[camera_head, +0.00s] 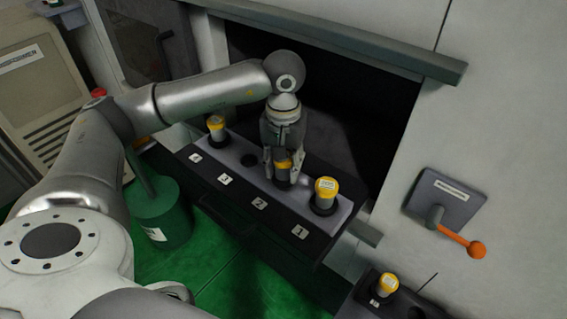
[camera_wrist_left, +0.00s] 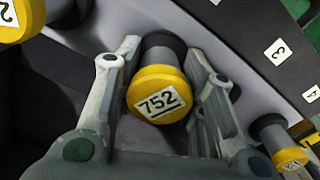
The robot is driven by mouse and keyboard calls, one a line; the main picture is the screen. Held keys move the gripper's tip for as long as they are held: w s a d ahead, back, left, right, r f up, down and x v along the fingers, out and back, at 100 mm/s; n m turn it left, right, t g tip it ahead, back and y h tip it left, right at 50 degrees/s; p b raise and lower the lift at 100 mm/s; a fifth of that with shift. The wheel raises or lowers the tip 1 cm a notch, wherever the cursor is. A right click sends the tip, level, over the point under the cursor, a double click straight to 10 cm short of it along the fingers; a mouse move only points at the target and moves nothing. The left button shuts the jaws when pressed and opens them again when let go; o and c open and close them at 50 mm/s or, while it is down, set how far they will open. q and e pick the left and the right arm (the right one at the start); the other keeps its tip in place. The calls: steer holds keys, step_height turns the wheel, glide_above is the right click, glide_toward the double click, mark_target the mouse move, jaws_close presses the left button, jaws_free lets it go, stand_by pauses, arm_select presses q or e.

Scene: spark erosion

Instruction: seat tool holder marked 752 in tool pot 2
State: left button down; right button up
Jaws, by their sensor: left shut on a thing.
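The tool holder marked 752 (camera_wrist_left: 157,100) has a yellow band, a grey body and a dark ring at its far end. It also shows in the head view (camera_head: 283,163), upright at tool pot 2, behind the number 2 label (camera_head: 259,203). My left gripper (camera_head: 283,172) points down over it, with a finger on either side. The wrist view shows the holder between the fingers of the left gripper (camera_wrist_left: 165,95). The bottom of the holder and the pot's mouth are hidden, so I cannot tell how deep it sits. My right gripper is out of view.
Yellow-banded holders stand in pot 1 (camera_head: 325,190) and pot 4 (camera_head: 216,123). Pot 3 (camera_head: 249,160) is an empty hole. Another holder (camera_head: 386,284) stands on a dark stand at lower right. An orange-tipped lever (camera_head: 476,249) sticks out at right. A green bin (camera_head: 162,214) stands at left.

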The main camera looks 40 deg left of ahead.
arm_select(q)
steer(key=shift+f+b, duration=0.3)
steer(key=shift+b, duration=0.05)
steer(key=c, duration=0.9)
jaws_free()
steer(key=shift+o, duration=0.2)
